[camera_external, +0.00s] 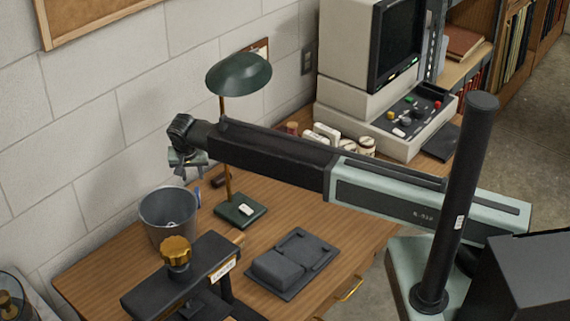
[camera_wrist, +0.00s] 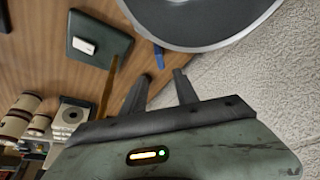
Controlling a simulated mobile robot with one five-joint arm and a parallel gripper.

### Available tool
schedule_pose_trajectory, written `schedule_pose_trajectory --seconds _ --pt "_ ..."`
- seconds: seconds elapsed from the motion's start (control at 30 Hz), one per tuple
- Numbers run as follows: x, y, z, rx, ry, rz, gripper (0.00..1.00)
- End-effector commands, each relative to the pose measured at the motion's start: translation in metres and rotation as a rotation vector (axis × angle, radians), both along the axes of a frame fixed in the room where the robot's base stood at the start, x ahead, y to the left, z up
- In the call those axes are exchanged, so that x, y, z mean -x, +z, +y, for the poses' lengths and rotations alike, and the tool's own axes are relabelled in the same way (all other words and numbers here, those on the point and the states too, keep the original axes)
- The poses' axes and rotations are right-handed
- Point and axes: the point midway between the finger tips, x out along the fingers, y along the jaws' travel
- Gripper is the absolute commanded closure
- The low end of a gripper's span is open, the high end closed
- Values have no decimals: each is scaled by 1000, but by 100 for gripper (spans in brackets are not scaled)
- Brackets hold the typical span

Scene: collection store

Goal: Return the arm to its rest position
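My arm (camera_external: 265,146) stretches left from its column, high over the wooden desk. My gripper (camera_external: 188,168) hangs at its end, above and slightly behind the grey bucket and left of the green lamp. In the wrist view my gripper (camera_wrist: 162,75) has two dark fingers standing apart with nothing between them. The bucket's rim (camera_wrist: 205,47) shows just beyond the fingertips. A small blue object (camera_wrist: 159,56) lies beyond the fingers near the bucket.
A green desk lamp (camera_external: 239,75) stands close to the arm. The grey bucket (camera_external: 169,214), a dark moulded tray (camera_external: 292,262) and a black press with a brass knob (camera_external: 176,252) occupy the desk. An old computer (camera_external: 365,60) stands behind. The block wall (camera_external: 90,120) is at left.

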Motion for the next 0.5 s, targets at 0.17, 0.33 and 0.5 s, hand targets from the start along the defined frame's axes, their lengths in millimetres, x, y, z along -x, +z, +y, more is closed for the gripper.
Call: schedule_pose_trajectory --seconds 0.17,0.33,0.5 --pt "0 -1 0 0 0 0 64" --pt "0 -1 0 0 0 0 64" --pt "2 2 -12 -5 -1 11 64"
